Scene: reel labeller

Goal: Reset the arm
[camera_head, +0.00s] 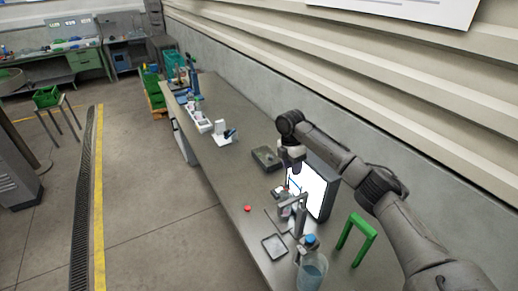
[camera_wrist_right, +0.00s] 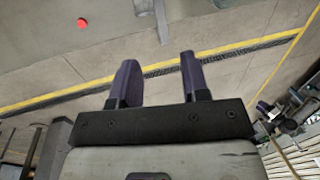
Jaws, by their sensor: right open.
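My right arm reaches in from the right in the head view and bends down over the long grey table (camera_head: 233,172). My right gripper (camera_head: 289,176) hangs above the table, in front of a bright white screen (camera_head: 318,190). In the right wrist view its two dark fingers (camera_wrist_right: 160,80) stand apart with nothing between them, so it is open and empty. My left gripper is not in view.
A red cap-like piece (camera_head: 247,208) lies on the table and also shows in the wrist view (camera_wrist_right: 82,23). Near the arm are a grey stand (camera_head: 302,217), a square tray (camera_head: 274,247), a blue-topped clear container (camera_head: 312,270), a green frame (camera_head: 358,236) and a dark box (camera_head: 266,158).

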